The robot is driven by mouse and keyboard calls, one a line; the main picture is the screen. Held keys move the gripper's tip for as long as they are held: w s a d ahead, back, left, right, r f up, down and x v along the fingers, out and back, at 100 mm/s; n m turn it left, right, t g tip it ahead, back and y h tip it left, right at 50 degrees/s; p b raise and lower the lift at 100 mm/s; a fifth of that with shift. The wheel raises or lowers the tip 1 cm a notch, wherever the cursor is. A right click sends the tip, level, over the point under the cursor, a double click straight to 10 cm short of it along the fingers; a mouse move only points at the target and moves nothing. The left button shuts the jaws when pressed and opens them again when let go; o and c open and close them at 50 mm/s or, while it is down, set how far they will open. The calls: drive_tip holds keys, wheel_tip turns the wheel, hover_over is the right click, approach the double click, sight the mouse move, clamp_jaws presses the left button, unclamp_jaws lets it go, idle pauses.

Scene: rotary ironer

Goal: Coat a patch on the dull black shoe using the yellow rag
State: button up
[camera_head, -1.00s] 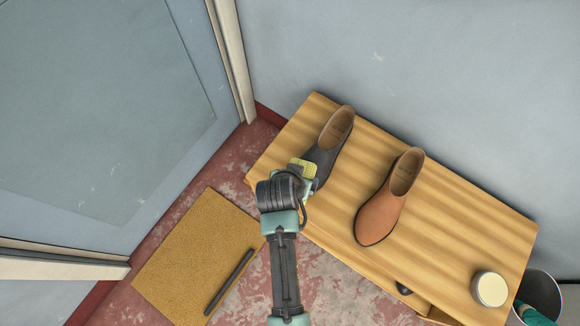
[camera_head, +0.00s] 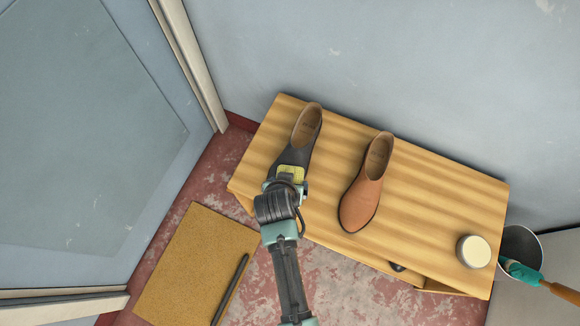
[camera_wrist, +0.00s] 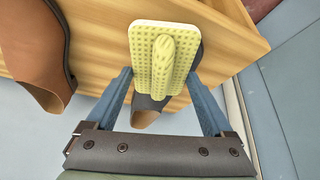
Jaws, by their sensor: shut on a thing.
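The dull black shoe (camera_head: 304,139) stands on the left part of the wooden bench, its toe end hidden behind my gripper. The yellow rag (camera_head: 290,174) is at the toe end of this shoe. My gripper (camera_head: 287,185) is shut on the rag. In the wrist view, the rag (camera_wrist: 163,78) shows as a dimpled pad with a raised grip between the fingers of my gripper (camera_wrist: 165,85). The black shoe (camera_wrist: 147,112) is partly hidden behind it there. I cannot tell whether the rag touches the shoe.
A brown shoe (camera_head: 366,186) stands to the right on the bench (camera_head: 430,196). A round tin (camera_head: 473,251) with pale contents is at the bench's right end. A metal bucket (camera_head: 520,245) is beyond it. A mat (camera_head: 195,265) with a dark rod (camera_head: 231,287) lies on the floor.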

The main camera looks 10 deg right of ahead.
drive_tip(key=shift+w+a, duration=0.4)
drive_tip(key=shift+a, duration=0.25)
drive_tip(key=shift+w+a, duration=0.35)
drive_tip(key=shift+a, duration=0.3)
drive_tip(key=shift+c, duration=0.7)
drive_tip(key=shift+w+a, duration=0.9)
drive_tip(key=shift+a, duration=0.25)
wheel_tip(320, 180, up, 6)
drive_tip(key=p, duration=0.6)
drive_tip(key=shift+s, duration=0.3)
wheel_tip(320, 180, up, 3)
drive_tip(key=p, duration=0.4)
drive_tip(key=shift+s+a, duration=0.1)
drive_tip(key=shift+a, duration=0.05)
